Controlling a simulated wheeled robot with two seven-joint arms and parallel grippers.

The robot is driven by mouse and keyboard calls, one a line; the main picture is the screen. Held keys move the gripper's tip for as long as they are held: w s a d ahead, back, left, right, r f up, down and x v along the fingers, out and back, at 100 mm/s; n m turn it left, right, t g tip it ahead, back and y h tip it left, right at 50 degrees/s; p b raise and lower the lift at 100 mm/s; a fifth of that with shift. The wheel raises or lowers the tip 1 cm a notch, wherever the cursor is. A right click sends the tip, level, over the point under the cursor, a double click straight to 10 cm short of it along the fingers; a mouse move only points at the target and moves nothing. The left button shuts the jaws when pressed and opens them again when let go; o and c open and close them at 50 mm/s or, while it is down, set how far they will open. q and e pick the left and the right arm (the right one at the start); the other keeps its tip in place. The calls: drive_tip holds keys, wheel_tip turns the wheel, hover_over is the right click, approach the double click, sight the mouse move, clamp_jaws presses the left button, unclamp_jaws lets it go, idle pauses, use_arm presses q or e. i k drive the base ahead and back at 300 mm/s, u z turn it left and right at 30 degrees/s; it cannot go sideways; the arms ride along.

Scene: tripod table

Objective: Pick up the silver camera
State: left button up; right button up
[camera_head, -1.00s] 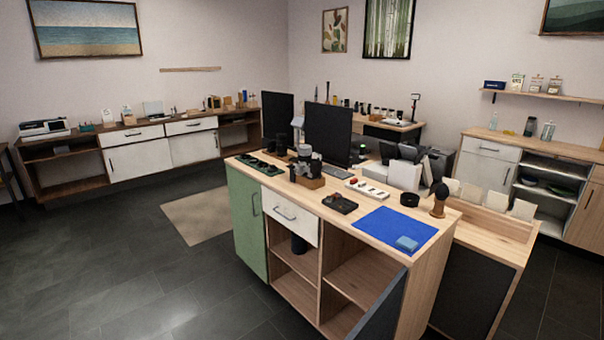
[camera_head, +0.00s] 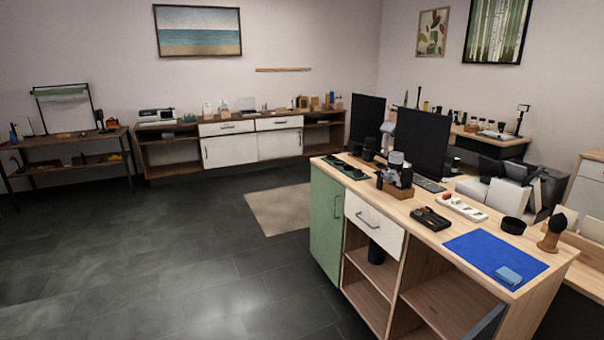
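I cannot pick out a silver camera for certain in the head view. A small stand with a dark head (camera_head: 522,112) is on the back table (camera_head: 512,143), with a flat pale item (camera_head: 494,134) beside it, too small to identify. A wooden holder (camera_head: 396,189) with grey and dark items (camera_head: 397,165) stands on the near counter (camera_head: 412,207); these items are not clear either. Neither of my grippers is in view.
The near counter bears a blue mat (camera_head: 485,256), a black tool (camera_head: 431,218), a white power strip (camera_head: 462,207) and monitors (camera_head: 422,142). A long sideboard (camera_head: 230,143) and a shelf table (camera_head: 70,147) line the far wall. Dark floor (camera_head: 170,250) is open at left.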

sight(388, 177)
drive_tip(key=u, duration=0.8)
drive_tip(key=i, duration=2.75)
drive_tip(key=z, duration=3.8)
